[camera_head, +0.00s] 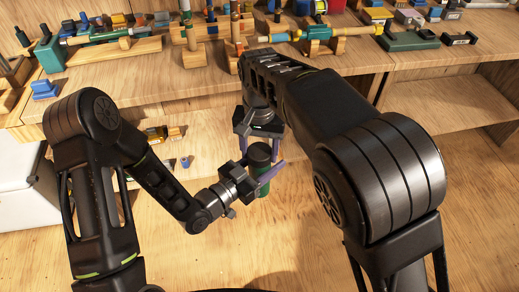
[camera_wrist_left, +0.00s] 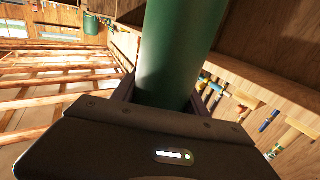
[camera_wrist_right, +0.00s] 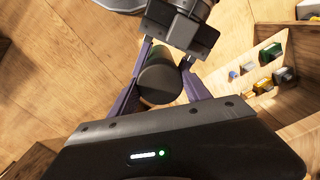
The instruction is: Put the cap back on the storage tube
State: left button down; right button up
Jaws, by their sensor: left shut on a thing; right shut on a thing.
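The green storage tube (camera_head: 263,189) is upright in front of the bench, and my left gripper (camera_head: 261,174) is shut around it. The tube fills the top middle of the left wrist view (camera_wrist_left: 175,50). My right gripper (camera_head: 259,144) points down from above and is shut on the dark green cap (camera_head: 259,154) at the tube's upper end. In the right wrist view the cap's round end (camera_wrist_right: 160,85) lies between the purple fingers, with my left gripper close beyond. Cap and tube look lined up; I cannot tell whether the cap is seated, because fingers hide the joint.
The wooden bench (camera_head: 200,85) behind carries rods, racks and small boxes. A lower shelf (camera_head: 205,150) holds a yellow item (camera_head: 156,134) and small blue pieces. A white box (camera_head: 30,200) stands at left. The wooden floor (camera_head: 440,220) at right is clear.

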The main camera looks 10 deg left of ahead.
jog(key=o, duration=1.6)
jog(key=shift+r, duration=0.1)
notch_tip(320, 180, up, 7)
jog(key=shift+r, duration=0.2)
